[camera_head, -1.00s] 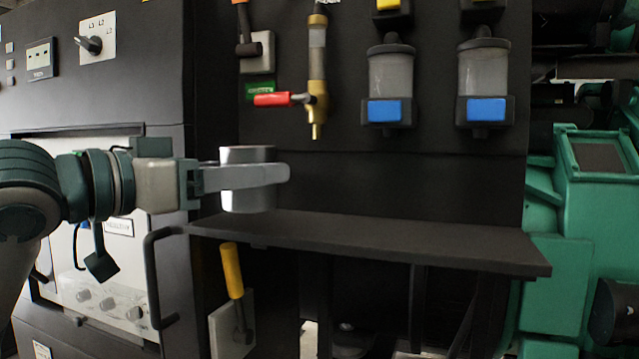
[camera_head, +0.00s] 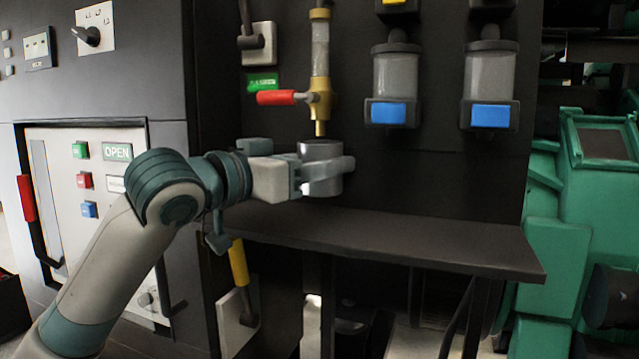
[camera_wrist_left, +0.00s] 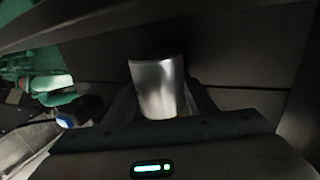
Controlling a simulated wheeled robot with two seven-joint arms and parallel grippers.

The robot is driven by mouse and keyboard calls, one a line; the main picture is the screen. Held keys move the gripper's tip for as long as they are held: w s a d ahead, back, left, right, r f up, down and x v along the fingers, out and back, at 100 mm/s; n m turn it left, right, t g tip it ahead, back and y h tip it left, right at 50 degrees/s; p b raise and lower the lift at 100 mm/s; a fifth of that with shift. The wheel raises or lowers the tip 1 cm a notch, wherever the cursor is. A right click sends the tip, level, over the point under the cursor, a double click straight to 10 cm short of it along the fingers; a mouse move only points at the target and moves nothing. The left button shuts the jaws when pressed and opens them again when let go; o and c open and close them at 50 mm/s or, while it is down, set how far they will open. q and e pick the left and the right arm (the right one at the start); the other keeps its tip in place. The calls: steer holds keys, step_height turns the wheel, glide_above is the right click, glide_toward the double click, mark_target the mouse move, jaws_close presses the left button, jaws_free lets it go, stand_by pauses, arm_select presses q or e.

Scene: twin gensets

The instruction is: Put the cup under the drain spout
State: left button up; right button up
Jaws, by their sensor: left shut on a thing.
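The metal cup (camera_head: 322,153) is upright, held in my left gripper (camera_head: 328,182) above the black shelf (camera_head: 400,239). The gripper is shut on the cup's sides. The cup also shows between the fingers in the left wrist view (camera_wrist_left: 156,88). The brass drain spout (camera_head: 320,128) points down with its tip just above the cup's rim in the head view. I cannot tell the exact depth between them. A red-handled valve lever (camera_head: 277,98) sticks out left of the spout. My right gripper is not in view.
Two clear filter bowls with blue bases (camera_head: 389,112) (camera_head: 491,115) hang to the right of the spout. A yellow-handled lever (camera_head: 238,263) is below the shelf's left end. Green machinery (camera_head: 570,210) stands at the right. The shelf top is bare.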

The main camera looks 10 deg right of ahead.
mark_target(306, 188)
arm_select(q)
steer(key=shift+f, duration=0.1)
step_height(306, 188, down, 2)
steer(key=shift+p, duration=0.9)
steer(key=shift+f, duration=0.55)
steer(key=shift+f, duration=0.25)
steer(key=o, duration=0.8)
steer(key=shift+o, duration=0.2)
steer(key=shift+r, duration=0.2)
